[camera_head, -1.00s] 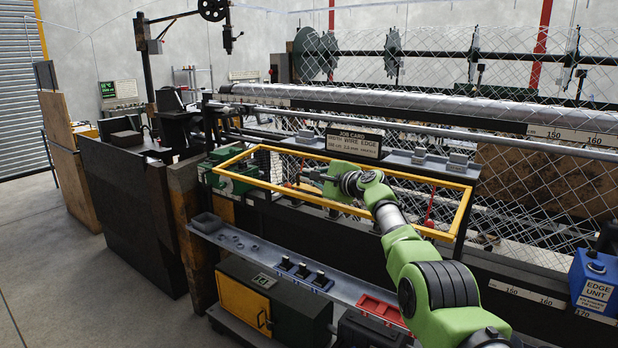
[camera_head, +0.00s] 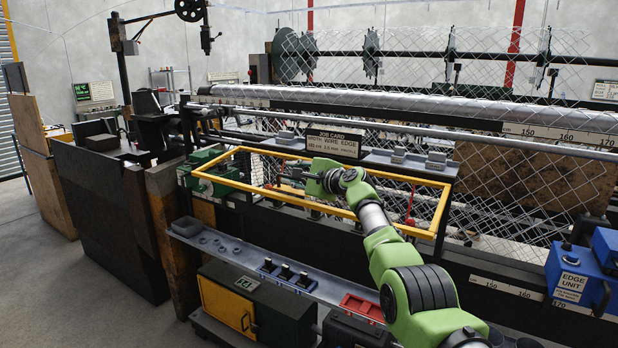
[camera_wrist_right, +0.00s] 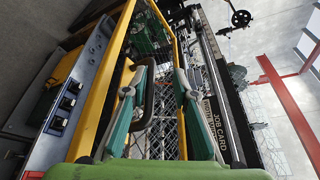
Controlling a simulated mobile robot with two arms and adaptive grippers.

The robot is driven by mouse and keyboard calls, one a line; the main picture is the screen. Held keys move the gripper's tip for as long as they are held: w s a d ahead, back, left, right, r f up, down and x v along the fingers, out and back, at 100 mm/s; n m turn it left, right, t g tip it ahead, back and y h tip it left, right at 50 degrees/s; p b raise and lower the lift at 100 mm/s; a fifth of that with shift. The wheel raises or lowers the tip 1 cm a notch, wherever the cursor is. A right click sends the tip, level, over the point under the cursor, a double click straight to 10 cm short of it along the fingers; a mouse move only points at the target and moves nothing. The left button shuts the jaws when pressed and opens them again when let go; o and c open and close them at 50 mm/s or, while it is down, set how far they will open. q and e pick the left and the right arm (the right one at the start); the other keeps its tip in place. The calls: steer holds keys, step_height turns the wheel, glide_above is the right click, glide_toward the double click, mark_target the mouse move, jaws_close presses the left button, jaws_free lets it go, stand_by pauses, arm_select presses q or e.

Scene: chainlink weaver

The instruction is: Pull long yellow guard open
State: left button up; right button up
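The long yellow guard (camera_head: 441,212) is a thin rectangular frame along the front of the machine. It also shows in the right wrist view as yellow bars on both sides of my fingers (camera_wrist_right: 103,75). My right gripper (camera_head: 284,175) is at the middle-left of the frame, in front of its opening. In the right wrist view its two green fingers (camera_wrist_right: 160,85) are apart. A dark curved handle (camera_wrist_right: 149,98) shows beside the left finger, partly between the fingers; I cannot tell whether it touches. My left gripper is not in view.
A job card (camera_head: 333,144) stands behind the guard's top bar. Below the guard runs a grey shelf (camera_head: 225,255) with black clips and a red tray (camera_head: 362,307). A blue edge unit (camera_head: 570,275) is at the right. Chain-link mesh hangs behind.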

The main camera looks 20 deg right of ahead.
steer(key=shift+s+d+r, duration=0.15)
steer(key=shift+s+d, duration=0.2)
steer(key=shift+s, duration=0.9)
steer(key=v, duration=0.9)
steer(key=shift+r, duration=0.2)
steer(key=shift+f, duration=0.15)
